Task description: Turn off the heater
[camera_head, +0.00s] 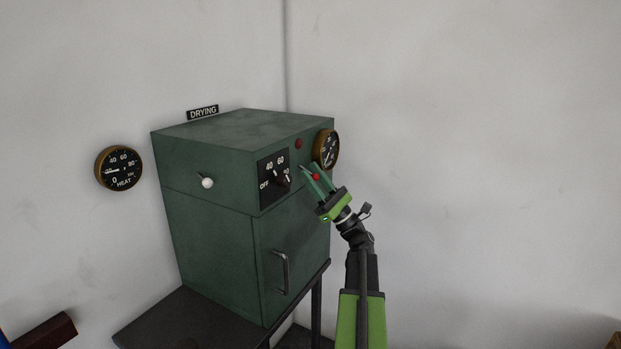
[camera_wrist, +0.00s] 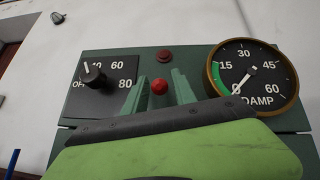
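The heater is a dark green cabinet (camera_head: 215,245) marked DRYING. Its front has a black dial plate reading OFF, 40, 60, 80, with a black knob (camera_head: 281,180). In the wrist view the knob (camera_wrist: 94,76) sits at upper left, its white mark towards the upper left, near 40. My gripper (camera_head: 315,174) is in front of the panel, right of the dial. Its two green fingers (camera_wrist: 161,88) are spread, with a red ball (camera_wrist: 159,87) showing between them. I cannot tell whether they touch the ball or what it is mounted on.
A red lamp (camera_head: 298,143) and a brass DAMP gauge (camera_head: 326,149) are beside the dial. A white-tipped lever (camera_head: 207,183) sticks out of the left face. A HEAT gauge (camera_head: 118,168) hangs on the wall. The cabinet stands on a dark table (camera_head: 180,325); bare wall is right.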

